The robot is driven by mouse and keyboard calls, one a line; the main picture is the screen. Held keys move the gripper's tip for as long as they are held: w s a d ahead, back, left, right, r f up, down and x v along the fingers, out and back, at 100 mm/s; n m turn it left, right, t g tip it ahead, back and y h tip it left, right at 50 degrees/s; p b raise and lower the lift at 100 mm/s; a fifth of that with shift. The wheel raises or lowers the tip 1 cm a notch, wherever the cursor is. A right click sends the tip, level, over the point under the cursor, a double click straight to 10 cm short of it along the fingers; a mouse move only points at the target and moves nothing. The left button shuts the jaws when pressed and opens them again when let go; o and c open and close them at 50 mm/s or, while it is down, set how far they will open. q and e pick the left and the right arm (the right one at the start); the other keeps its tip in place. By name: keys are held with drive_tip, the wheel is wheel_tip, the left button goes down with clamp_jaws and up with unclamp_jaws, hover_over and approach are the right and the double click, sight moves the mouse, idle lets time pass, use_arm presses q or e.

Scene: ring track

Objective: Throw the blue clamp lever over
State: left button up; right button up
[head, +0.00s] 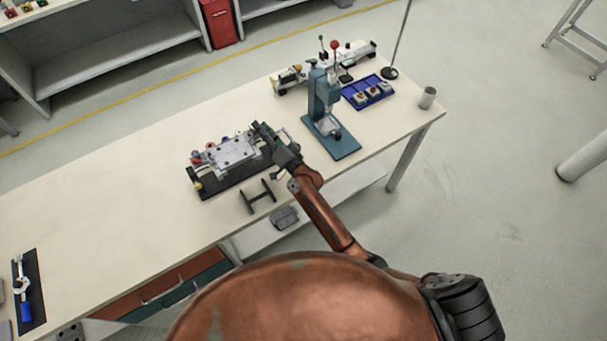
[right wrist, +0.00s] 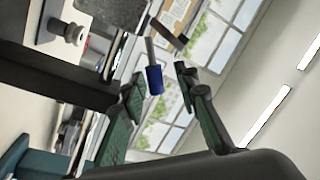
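A blue lever grip (right wrist: 155,80) on a thin metal rod shows in the right wrist view, between the fingertips and apart from both. My right gripper (right wrist: 160,92) is open around that space and empty. In the head view my right gripper (head: 262,132) is at the right end of a fixture with a grey metal plate (head: 230,154) on a black base, and it hides the blue lever there. Another blue-handled clamp (head: 25,308) lies on a black plate at the table's far left. My left gripper is not in view.
A teal press (head: 322,100) stands right of the fixture. A small black stand (head: 257,197) is in front of the fixture. The table (head: 110,210) is clear between fixture and far-left clamp.

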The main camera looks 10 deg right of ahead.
drive_tip(key=n+p, duration=0.1)
drive_tip(key=n, duration=0.1)
drive_tip(key=a+r+n+p, duration=0.1)
drive_tip(key=a+r+n+g+p, duration=0.1)
drive_tip(key=n, duration=0.1)
drive_tip(key=shift+s+r+n+p, duration=0.25)
drive_tip(key=shift+s+n+p, duration=0.05)
drive_tip(key=shift+s+p, duration=0.05)
drive_tip(key=n+p, duration=0.1)
drive_tip(key=s+a+n+p, duration=0.1)
drive_tip(key=n, duration=0.1)
drive_tip(key=n+p, duration=0.1)
drive_tip(key=p, duration=0.1)
drive_tip(key=shift+s+a+f+n+g, duration=0.1)
drive_tip(key=shift+s+a+n+g, duration=0.05)
drive_tip(key=shift+a+n+g, duration=0.2)
drive_tip(key=s+d+f+g+h, duration=0.2)
drive_tip(key=s+d+f+g, duration=0.1)
drive_tip(key=s+d+f, duration=0.5)
drive_tip(key=s+d+f+m+g+h+b, duration=0.1)
drive_tip(key=s+d+f+g+h, duration=0.1)
drive_tip(key=s+d+f, duration=0.7)
drive_tip(key=shift+s+f+g, duration=0.75)
drive_tip(key=shift+s+f, duration=0.1)
drive_tip(key=shift+s, duration=1.65)
drive_tip(key=shift+d+f+m, duration=0.1)
drive_tip(key=shift+m, duration=0.15)
